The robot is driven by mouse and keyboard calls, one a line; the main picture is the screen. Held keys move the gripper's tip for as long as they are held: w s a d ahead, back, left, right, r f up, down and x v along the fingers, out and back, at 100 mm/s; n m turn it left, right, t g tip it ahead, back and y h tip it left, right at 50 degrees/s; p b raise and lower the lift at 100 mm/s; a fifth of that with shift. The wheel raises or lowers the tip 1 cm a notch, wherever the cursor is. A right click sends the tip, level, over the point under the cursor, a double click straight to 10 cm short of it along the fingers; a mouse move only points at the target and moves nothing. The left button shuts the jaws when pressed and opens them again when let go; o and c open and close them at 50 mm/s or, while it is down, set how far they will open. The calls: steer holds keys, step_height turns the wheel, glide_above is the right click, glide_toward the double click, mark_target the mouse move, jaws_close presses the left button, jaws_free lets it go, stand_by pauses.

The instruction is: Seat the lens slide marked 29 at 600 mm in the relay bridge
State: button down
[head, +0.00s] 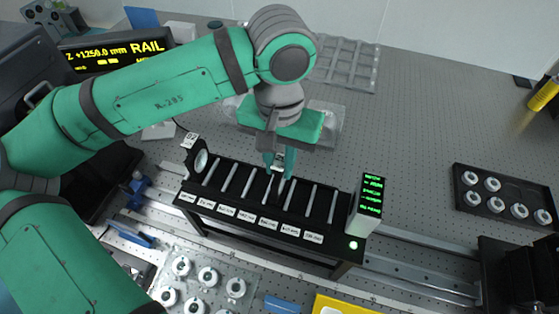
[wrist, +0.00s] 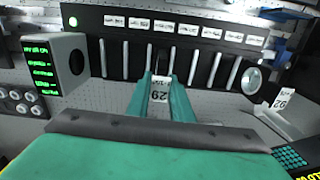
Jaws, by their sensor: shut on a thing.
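My gripper (head: 279,170) is shut on a lens slide (wrist: 159,92) whose white tag reads 29, upside down in the wrist view. The slide's tag shows as a small pale patch between the fingers in the head view. The black relay bridge (head: 343,238) has a row of upright slots and white labels too small to read. My gripper is over the middle of this row, slightly right of centre in the head view. The slide's lower part is hidden, so I cannot tell whether it is inside a slot.
A round lens (head: 201,161) stands at the bridge's left end, beside a white marker (head: 190,140). A green-text display (head: 367,205) stands at its right end, near a lit green lamp (head: 353,245). A black tray (head: 505,197) of round parts lies right.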

steer(key=shift+f, duration=0.2)
stand_by(0.4)
steer(key=c, duration=1.5)
jaws_free()
steer(key=shift+w, duration=0.1)
steer(key=o, duration=0.5)
steer(key=shift+c, duration=0.2)
steer(key=shift+r, duration=0.15)
steer(key=shift+r, duration=0.3)
steer(key=shift+d+r, duration=0.1)
steer(key=shift+r, duration=4.3)
steer(key=shift+r, duration=0.15)
